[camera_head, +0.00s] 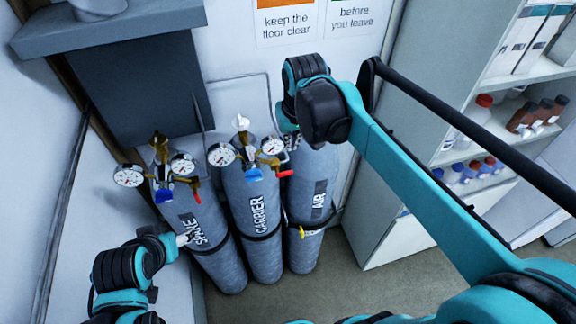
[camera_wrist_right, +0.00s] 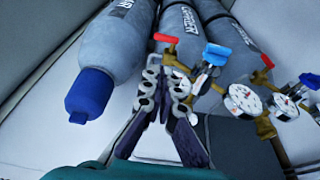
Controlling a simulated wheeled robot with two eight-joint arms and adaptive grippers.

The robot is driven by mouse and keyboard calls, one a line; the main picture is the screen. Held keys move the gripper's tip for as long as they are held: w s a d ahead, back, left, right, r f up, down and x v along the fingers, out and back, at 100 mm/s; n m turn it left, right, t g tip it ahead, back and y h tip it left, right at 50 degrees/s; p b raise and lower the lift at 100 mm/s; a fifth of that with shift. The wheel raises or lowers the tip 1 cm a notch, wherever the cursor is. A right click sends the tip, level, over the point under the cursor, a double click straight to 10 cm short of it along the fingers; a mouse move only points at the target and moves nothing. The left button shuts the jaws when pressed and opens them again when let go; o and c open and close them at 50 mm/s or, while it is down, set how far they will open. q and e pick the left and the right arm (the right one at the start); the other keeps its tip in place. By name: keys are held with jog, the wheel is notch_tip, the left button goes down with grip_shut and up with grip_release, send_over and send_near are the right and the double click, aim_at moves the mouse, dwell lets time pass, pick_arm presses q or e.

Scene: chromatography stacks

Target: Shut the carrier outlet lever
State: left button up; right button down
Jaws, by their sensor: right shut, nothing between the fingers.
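The carrier cylinder (camera_head: 251,195) stands in the middle of three grey cylinders, with a brass two-gauge regulator and a blue knob (camera_head: 253,174). Its red outlet lever (camera_head: 284,174) sticks out to the right of the regulator; it also shows in the right wrist view (camera_wrist_right: 165,38). My right gripper (camera_wrist_right: 165,80) is shut and empty, near the lever but with no contact that I can make out. In the head view my right wrist mostly hides it. My left gripper (camera_head: 184,239) is beside the spare cylinder (camera_head: 205,240); its fingers are too small to read.
The spare cylinder has a similar regulator and its own red lever (camera_head: 196,196). The air cylinder (camera_head: 311,190) stands right of the carrier, with a blue cap (camera_wrist_right: 90,95). A shelf with bottles (camera_head: 475,125) is at the right. The floor (camera_head: 385,280) in front is clear.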

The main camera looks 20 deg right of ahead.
aim_at(287, 172)
pick_arm(q)
jog(key=shift+r+p, duration=0.6)
pick_arm(e)
jog(key=x, duration=0.9)
jog(key=s+x, duration=0.1)
jog(key=x, duration=0.3)
jog(key=shift+f, duration=0.45)
pick_arm(q)
jog(key=shift+f, duration=0.1)
pick_arm(e)
jog(key=shift+f+b, duration=0.1)
jog(key=shift+b, duration=0.2)
jog(key=shift+d+y, duration=0.35)
jog(key=shift+y, duration=0.05)
pick_arm(q)
jog(key=shift+d+f, duration=0.4)
jog(key=shift+d, duration=0.25)
pick_arm(e)
jog(key=shift+a, duration=0.1)
pick_arm(q)
jog(key=shift+f+b, duration=0.15)
jog(key=shift+b, duration=0.2)
pick_arm(e)
jog(key=shift+f, duration=0.1)
